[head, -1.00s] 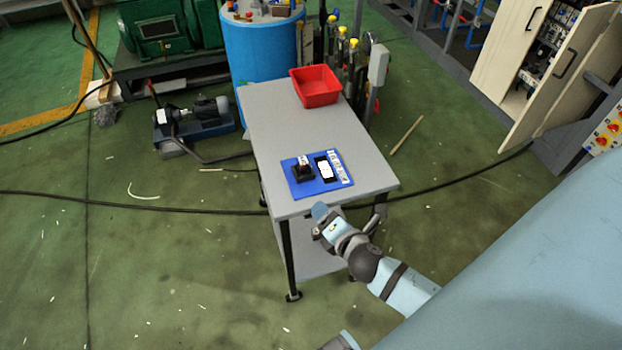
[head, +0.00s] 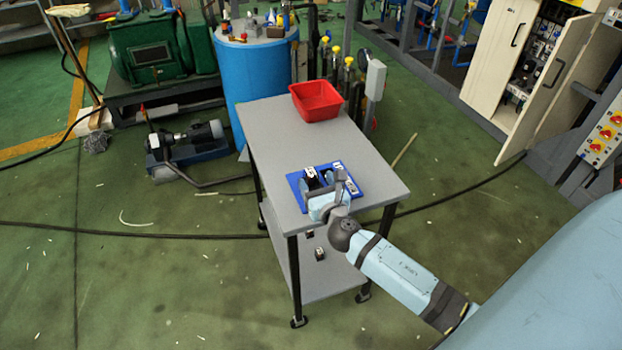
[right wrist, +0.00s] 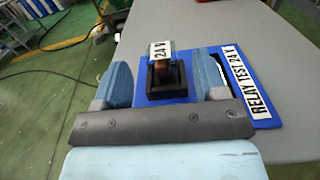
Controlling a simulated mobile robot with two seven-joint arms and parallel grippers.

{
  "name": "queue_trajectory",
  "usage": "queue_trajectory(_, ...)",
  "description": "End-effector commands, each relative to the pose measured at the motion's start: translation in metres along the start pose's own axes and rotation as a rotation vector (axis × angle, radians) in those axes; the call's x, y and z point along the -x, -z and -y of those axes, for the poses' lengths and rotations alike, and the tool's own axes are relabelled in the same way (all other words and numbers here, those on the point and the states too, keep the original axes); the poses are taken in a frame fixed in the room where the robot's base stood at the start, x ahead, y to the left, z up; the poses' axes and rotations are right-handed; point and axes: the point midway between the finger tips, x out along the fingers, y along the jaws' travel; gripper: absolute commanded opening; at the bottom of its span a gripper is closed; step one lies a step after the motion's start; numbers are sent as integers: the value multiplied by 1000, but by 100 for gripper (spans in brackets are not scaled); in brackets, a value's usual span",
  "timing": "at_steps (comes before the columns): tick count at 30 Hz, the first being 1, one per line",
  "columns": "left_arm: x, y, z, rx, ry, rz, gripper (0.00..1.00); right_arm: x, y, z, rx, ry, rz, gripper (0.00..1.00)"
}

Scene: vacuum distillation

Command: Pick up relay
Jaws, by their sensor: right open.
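The relay (right wrist: 162,66) is a small brownish block with a white "24 V" label, seated in a black base (right wrist: 167,80) on a blue mat (right wrist: 264,92). The mat's label reads "RELAY TEST 24 V". In the head view the relay (head: 311,172) is at the left of the blue mat (head: 378,188), on the grey cart's top. My right gripper (head: 328,178) reaches over the mat from the front. In the right wrist view the gripper (right wrist: 163,82) is open, its fingers apart on either side of the relay. The contact is not visible. My left gripper is out of view.
A red bin (head: 317,101) stands at the back of the grey cart top (head: 275,135). The cart top between bin and mat is clear. Small dark items lie on the cart's lower shelf (head: 332,272). A blue drum (head: 262,75) stands behind the cart.

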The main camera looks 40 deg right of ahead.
Motion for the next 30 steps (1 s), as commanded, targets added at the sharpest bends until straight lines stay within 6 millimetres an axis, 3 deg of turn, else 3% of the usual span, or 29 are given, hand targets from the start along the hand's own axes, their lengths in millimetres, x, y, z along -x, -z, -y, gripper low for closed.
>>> queue_trajectory(9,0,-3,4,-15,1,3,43,-44,2,1,0,0,1,66)
queue_trajectory(18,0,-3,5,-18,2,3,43,-49,2,1,-1,0,0,66)
queue_trajectory(25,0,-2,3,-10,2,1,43,-48,2,1,-1,0,0,13)
queue_trajectory(30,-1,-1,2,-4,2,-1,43,-48,2,1,-1,0,0,8)
